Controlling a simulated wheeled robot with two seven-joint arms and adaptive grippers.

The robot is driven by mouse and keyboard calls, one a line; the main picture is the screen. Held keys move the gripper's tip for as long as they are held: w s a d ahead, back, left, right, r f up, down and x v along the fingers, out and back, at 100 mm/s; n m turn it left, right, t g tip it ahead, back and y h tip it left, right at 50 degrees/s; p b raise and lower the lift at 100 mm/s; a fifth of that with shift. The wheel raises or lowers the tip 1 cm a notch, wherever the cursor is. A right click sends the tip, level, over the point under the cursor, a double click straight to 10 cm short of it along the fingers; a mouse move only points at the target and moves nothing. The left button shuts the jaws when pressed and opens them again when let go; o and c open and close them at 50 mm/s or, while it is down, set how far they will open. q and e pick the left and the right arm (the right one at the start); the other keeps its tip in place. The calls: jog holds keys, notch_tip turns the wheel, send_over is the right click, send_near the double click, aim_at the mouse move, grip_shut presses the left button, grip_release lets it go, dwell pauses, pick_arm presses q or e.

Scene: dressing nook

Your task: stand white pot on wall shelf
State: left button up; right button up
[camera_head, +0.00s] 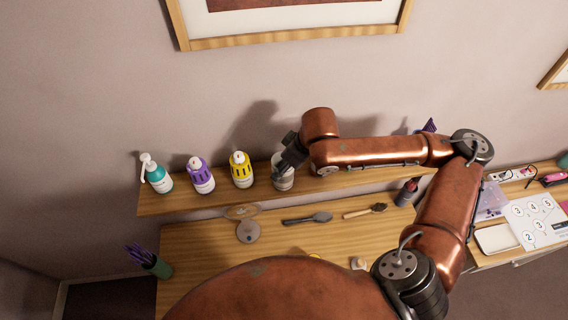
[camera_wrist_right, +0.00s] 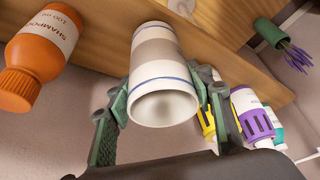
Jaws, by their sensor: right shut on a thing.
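The white pot (camera_head: 283,181) has a grey band and thin blue lines in the right wrist view (camera_wrist_right: 160,60), where its open mouth faces the camera. My right gripper (camera_head: 288,160) is shut on it, with the green fingers on either side of its wall in the wrist view (camera_wrist_right: 164,98). The pot is at the wooden wall shelf (camera_head: 345,182), right of the yellow bottle, and looks roughly upright. Its far end is against or very near the shelf wood; I cannot tell whether it touches. My left gripper is not in view.
A teal pump bottle (camera_head: 158,177), a purple bottle (camera_head: 200,177) and a yellow bottle (camera_head: 241,170) stand left of the pot. An orange shampoo bottle (camera_wrist_right: 40,48) stands on its other side.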

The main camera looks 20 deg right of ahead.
jog(key=shift+f, duration=0.15)
jog(key=o, duration=1.2)
jog(key=shift+o, duration=0.2)
jog(key=shift+r, duration=0.2)
jog(key=b+v, duration=0.1)
jog(key=v, duration=1.1)
jog(key=shift+b, duration=0.3)
